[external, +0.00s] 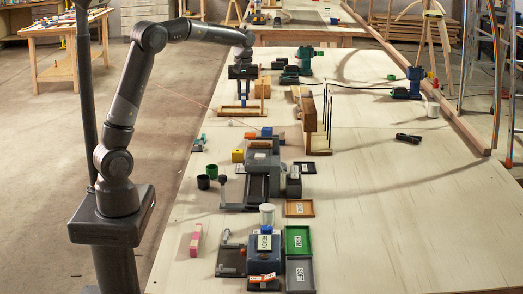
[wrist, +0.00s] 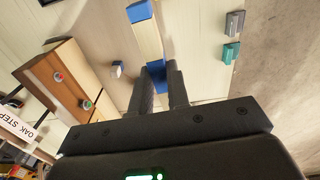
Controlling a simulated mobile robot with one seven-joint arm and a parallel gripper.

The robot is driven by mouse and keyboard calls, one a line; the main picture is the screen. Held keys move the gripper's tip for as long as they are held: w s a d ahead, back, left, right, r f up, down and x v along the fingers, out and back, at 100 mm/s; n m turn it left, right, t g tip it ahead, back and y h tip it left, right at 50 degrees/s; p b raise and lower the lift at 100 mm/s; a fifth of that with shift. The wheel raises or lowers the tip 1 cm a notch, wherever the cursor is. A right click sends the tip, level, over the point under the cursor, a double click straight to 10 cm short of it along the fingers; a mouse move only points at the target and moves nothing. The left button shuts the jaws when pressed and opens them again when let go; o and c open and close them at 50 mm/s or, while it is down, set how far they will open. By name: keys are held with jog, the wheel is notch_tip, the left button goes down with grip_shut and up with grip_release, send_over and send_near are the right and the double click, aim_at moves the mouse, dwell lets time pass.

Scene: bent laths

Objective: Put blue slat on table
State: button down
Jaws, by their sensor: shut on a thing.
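My gripper (wrist: 160,88) points down, its two dark fingers closed on a blue part of a slat (wrist: 156,74). The slat's pale wooden stretch (wrist: 147,40) runs up from the fingers in the wrist view to another blue part (wrist: 140,11). In the external view my gripper (external: 242,88) is over the far left part of the long pale table (external: 370,190), at a small wooden stand (external: 238,115). The slat is too small there to make out clearly, and I cannot tell whether it touches the stand.
A wooden block with dark rods (external: 308,110) stands right of my gripper. A grey vise-like machine (external: 262,170), small cups (external: 204,181) and trays (external: 298,240) lie nearer the camera. Green power tools (external: 305,58) stand behind. The table's right-middle is largely clear.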

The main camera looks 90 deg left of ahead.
jog(key=shift+w+d+r, duration=0.1)
jog(key=shift+r, duration=0.4)
jog(key=shift+w+d+r, duration=0.1)
jog(key=shift+r, duration=0.4)
jog(key=w+d, duration=0.4)
jog(key=d, duration=0.8)
jog(key=w+d, duration=0.4)
jog(key=d, duration=0.8)
jog(key=w+d, duration=0.4)
jog(key=d, duration=0.9)
jog(key=s+d, duration=0.3)
jog(key=d, duration=0.9)
jog(key=s+d, duration=0.4)
jog(key=d, duration=0.7)
jog(key=s+d, duration=2.4)
jog(key=s, duration=0.3)
send_over(189, 276)
jog(key=shift+m, duration=0.4)
notch_tip(189, 276, down, 18)
jog(key=shift+f, duration=2.2)
